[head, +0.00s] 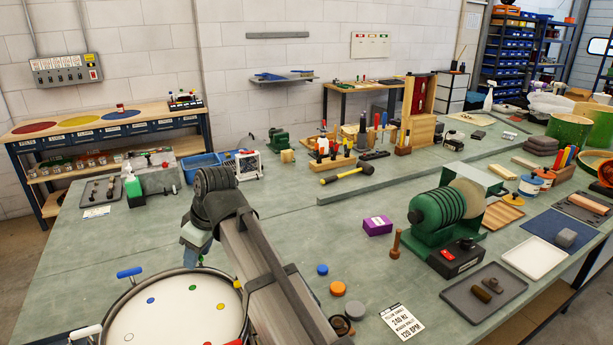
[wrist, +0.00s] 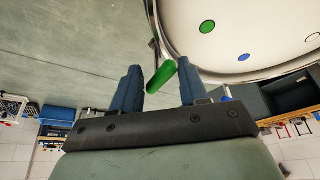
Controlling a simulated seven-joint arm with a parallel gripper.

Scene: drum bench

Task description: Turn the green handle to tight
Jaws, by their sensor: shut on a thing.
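The drum (head: 165,312) lies at the front left of the bench, with a white head and coloured dots. Its green handle (wrist: 161,76) shows in the wrist view at the drum's rim, slanted between my two blue fingers. My gripper (wrist: 160,84) is shut on this handle. In the head view my gripper (head: 197,258) is at the drum's far rim, and the green handle is hidden there. The green dot (wrist: 207,27) on the drumhead is nearest the handle. I see no tight mark, so how far the handle is turned cannot be told.
Blue and orange caps (head: 337,288) and a card (head: 401,322) lie right of my arm. A green grinder (head: 440,222) stands farther right. The bench left of the drum is mostly clear.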

